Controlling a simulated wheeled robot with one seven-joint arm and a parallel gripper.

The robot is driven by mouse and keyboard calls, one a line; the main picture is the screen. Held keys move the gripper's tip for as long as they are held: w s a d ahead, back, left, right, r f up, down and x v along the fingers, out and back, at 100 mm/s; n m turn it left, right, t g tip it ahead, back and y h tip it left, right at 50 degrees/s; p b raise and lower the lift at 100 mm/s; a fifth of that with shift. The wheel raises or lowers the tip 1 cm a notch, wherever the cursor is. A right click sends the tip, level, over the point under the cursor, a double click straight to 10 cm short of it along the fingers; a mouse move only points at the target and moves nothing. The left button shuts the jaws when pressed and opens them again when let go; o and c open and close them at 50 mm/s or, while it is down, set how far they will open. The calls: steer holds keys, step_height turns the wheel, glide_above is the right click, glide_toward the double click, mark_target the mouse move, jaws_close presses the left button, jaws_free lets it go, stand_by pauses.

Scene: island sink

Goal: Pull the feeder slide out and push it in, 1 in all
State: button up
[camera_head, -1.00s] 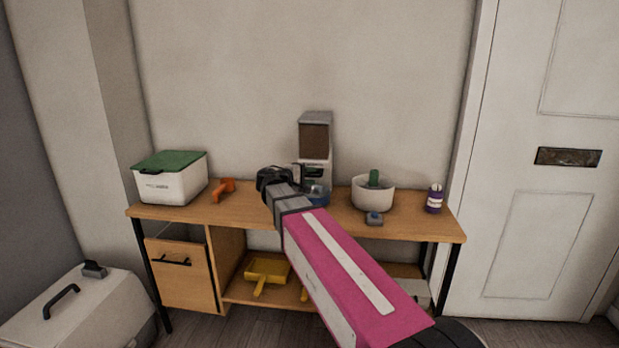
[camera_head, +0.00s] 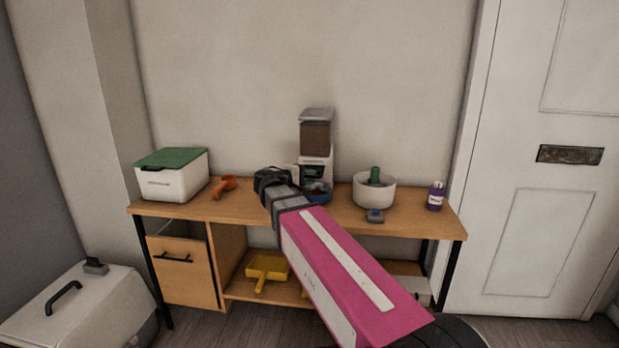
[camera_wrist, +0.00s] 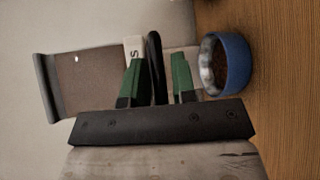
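The feeder (camera_head: 317,138) stands at the back of the bench, with a brown-filled hopper above a white body. Its blue bowl (camera_head: 318,193) sits at its foot, partly behind my wrist. In the wrist view the feeder lies sideways, hopper (camera_wrist: 90,85) at left and blue bowl (camera_wrist: 234,62) of brown bits at right. My gripper (camera_wrist: 159,72) has its green-tipped fingers apart, on either side of a slim black upright piece (camera_wrist: 154,45), which may be the slide's handle. Gaps show beside this piece. In the head view my gripper (camera_head: 273,180) is dark and hides the feeder's lower left.
On the bench stand a green-lidded white bin (camera_head: 172,183) and an orange scoop (camera_head: 224,186) at left. A white bowl (camera_head: 374,194) with a green piece, a small grey-blue item (camera_head: 375,216) and a purple bottle (camera_head: 436,196) stand at right. A yellow dustpan (camera_head: 267,267) lies below.

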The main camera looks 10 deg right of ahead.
steer(key=shift+o, duration=0.6)
steer(key=v, duration=1)
steer(key=shift+s+a, duration=0.2)
steer(key=shift+a, duration=0.15)
steer(key=shift+r, duration=0.1)
